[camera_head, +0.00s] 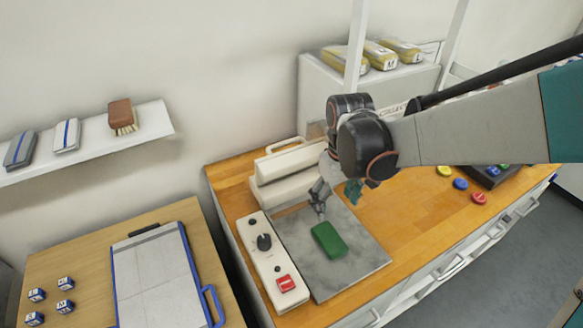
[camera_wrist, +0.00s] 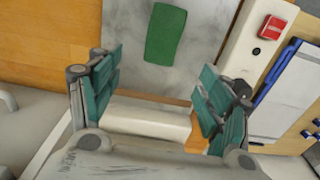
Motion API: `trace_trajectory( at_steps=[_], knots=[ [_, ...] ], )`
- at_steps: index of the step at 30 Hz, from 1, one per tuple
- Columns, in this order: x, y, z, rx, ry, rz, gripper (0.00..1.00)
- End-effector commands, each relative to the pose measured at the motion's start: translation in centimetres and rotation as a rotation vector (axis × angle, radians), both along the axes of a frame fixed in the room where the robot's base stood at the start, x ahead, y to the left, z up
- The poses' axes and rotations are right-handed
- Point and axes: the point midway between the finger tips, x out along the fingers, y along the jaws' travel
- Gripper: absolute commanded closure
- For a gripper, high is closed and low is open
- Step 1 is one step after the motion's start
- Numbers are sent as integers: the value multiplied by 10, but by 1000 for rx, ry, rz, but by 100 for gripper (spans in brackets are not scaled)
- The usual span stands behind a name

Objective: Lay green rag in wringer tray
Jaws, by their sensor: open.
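The green rag (camera_head: 329,240) is a folded rounded block. It lies flat on the grey, stone-patterned plate (camera_head: 352,272), which looks like the wringer tray, beside the cream wringer body (camera_head: 284,174). The rag also shows at the top of the wrist view (camera_wrist: 165,34), beyond the fingertips. My gripper (camera_head: 336,192) has teal finger pads and is over the plate's back part, close to the wringer body.
A control strip with a dark knob and red switch (camera_head: 286,284) runs left of the plate. A blue-edged clipboard (camera_head: 155,278) lies on the left table. Coloured discs (camera_head: 460,184) lie at right. A wall shelf (camera_head: 85,142) holds a brush. Bare wood lies right of the plate.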

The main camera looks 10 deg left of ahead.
Motion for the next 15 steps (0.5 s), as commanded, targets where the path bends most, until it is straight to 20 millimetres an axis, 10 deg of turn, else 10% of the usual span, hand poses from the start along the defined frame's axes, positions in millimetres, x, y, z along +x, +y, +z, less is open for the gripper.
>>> trace_trajectory(
  at_steps=[15],
  knots=[
    [-2,1,-79,0,0,5,28]
  ],
)
